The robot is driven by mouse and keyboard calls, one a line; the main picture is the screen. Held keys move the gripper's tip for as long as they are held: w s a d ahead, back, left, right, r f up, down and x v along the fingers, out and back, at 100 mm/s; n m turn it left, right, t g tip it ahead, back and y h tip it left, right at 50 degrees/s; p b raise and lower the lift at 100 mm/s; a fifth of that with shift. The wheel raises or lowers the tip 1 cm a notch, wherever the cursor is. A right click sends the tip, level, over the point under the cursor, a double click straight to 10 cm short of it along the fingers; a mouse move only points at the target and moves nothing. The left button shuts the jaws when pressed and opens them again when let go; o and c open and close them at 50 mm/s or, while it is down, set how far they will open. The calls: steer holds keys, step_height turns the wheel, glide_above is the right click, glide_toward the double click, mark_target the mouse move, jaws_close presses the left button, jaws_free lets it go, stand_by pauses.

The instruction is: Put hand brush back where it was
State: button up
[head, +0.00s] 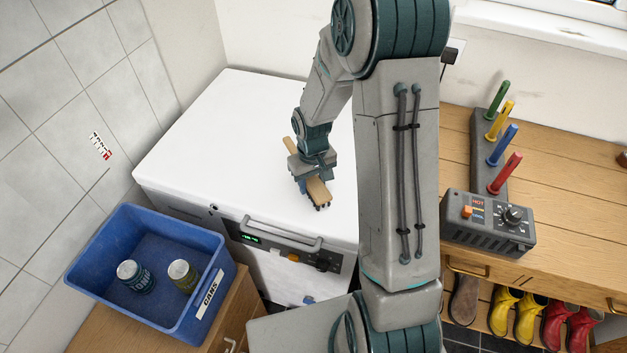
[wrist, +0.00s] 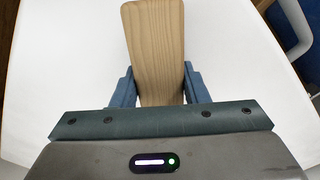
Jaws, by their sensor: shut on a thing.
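The hand brush (head: 319,190) has a light wooden body and dark bristles on its underside. My gripper (head: 311,180) is shut on it, above the white lid of the chest freezer (head: 210,120). In the wrist view the brush's wooden part (wrist: 157,45) stands out between the two blue fingers of my gripper (wrist: 158,85). The white lid lies behind it. I cannot tell whether the bristles touch the lid. Part of the brush is hidden by my gripper.
A blue crate (head: 222,272) with two cans stands at the lower left. The freezer's front handle (head: 280,236) sticks out. At right, a wooden bench (head: 570,215) carries a grey boot dryer (head: 488,224) with coloured pegs; boots stand below. Much of the lid is clear.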

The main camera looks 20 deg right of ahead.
steer(key=o, duration=1.2)
steer(key=shift+f, duration=0.1)
steer(key=shift+o, duration=0.2)
step_height(320, 180, up, 13)
steer(key=s+r+m+t, duration=0.1)
steer(key=s+r, duration=0.3)
steer(key=s, duration=0.5)
steer(key=s+r+m+t, duration=0.1)
steer(key=s+r+t, duration=0.1)
steer(key=s+r, duration=0.3)
steer(key=s, duration=0.4)
steer(key=shift+d+r, duration=0.15)
